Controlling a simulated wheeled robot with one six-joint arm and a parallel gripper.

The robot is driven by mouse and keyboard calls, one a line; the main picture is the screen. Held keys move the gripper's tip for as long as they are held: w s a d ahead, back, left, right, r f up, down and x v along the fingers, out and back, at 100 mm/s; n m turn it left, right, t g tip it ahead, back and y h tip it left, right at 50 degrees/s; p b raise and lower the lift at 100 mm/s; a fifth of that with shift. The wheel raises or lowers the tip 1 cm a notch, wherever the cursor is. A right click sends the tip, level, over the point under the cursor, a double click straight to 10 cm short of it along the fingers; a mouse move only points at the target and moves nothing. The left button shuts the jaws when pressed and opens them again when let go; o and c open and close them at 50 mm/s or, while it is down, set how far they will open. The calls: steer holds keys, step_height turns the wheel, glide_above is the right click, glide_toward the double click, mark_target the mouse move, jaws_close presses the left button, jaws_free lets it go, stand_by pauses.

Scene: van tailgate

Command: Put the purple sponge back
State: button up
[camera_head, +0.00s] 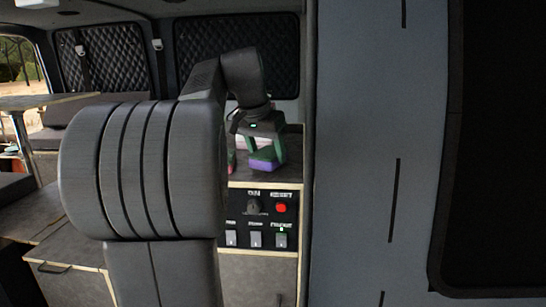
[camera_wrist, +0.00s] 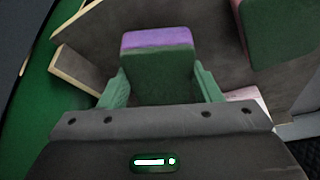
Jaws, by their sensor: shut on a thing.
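The purple sponge (camera_wrist: 157,38) has a purple layer and a dark green layer. In the wrist view it sits between the two green fingers of my gripper (camera_wrist: 160,88), which are shut on it. In the head view the sponge (camera_head: 264,163) shows its purple part low between the fingers of my gripper (camera_head: 266,152), just over or on the wooden top of the cabinet (camera_head: 240,173). I cannot tell whether it touches that top. My arm hides part of the cabinet top.
The cabinet front carries a control panel (camera_head: 257,220) with a red button (camera_head: 281,208), a knob and switches. A grey van wall panel (camera_head: 375,150) stands close to the right. A table (camera_head: 45,101) and benches are at the left. In the wrist view a pink-edged thing (camera_wrist: 245,95) lies near the right finger.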

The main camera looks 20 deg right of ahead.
mark_target(270, 151)
steer(key=shift+f, duration=0.65)
steer(key=o, duration=1)
steer(key=shift+c, duration=0.2)
steer(key=v, duration=1.2)
steer(key=x, duration=1.2)
steer(key=shift+d+f, duration=0.1)
steer(key=shift+f, duration=0.05)
steer(key=shift+r, duration=2.55)
